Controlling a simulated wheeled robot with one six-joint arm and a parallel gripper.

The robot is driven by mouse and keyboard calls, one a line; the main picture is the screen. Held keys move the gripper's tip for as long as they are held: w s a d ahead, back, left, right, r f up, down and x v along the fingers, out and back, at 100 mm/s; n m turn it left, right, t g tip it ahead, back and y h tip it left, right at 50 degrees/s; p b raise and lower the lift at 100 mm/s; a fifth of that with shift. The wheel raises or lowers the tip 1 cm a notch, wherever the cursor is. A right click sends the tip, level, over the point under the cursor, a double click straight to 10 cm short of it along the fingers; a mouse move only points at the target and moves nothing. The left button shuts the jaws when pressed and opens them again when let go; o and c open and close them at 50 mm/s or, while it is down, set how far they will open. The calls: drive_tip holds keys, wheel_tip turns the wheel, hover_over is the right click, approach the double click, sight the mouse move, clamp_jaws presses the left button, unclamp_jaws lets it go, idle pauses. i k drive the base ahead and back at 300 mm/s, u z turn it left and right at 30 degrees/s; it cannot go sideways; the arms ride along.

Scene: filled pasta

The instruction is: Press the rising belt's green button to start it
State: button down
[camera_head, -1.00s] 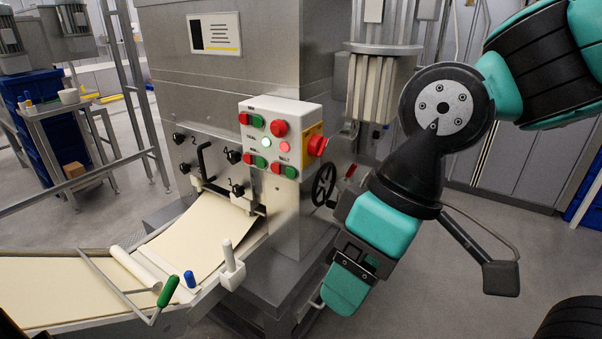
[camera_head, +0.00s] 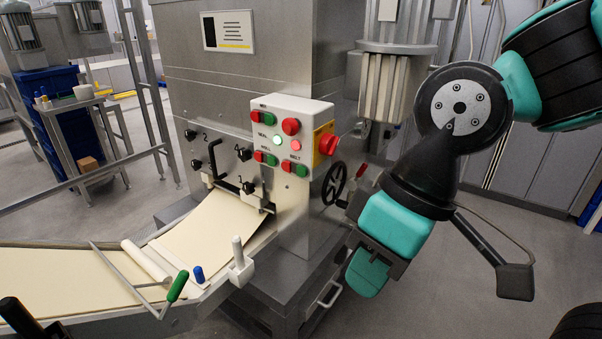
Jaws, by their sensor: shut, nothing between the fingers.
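The control box (camera_head: 290,122) is a white-faced box on the front of the steel machine. Its lower right pair, labelled BELT, has a red button (camera_head: 287,166) on the left and a green button (camera_head: 302,171) on the right. My gripper (camera_head: 365,275) is teal, shut and empty, and points downward. In the picture it is below and to the right of the green BELT button, clearly apart from it. Nothing covers the button.
A red emergency knob (camera_head: 328,144) on a yellow plate sticks out of the box's right side. A black handwheel (camera_head: 334,184) lies between the box and my arm. A dough sheet (camera_head: 215,230) runs down to the left over the belt.

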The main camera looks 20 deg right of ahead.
sight(302, 172)
drive_tip(key=z, duration=0.6)
drive_tip(key=k, duration=1.35)
drive_tip(key=z, duration=0.85)
drive_tip(key=i, duration=1.35)
drive_tip(key=u, duration=1.05)
drive_tip(key=i, duration=0.6)
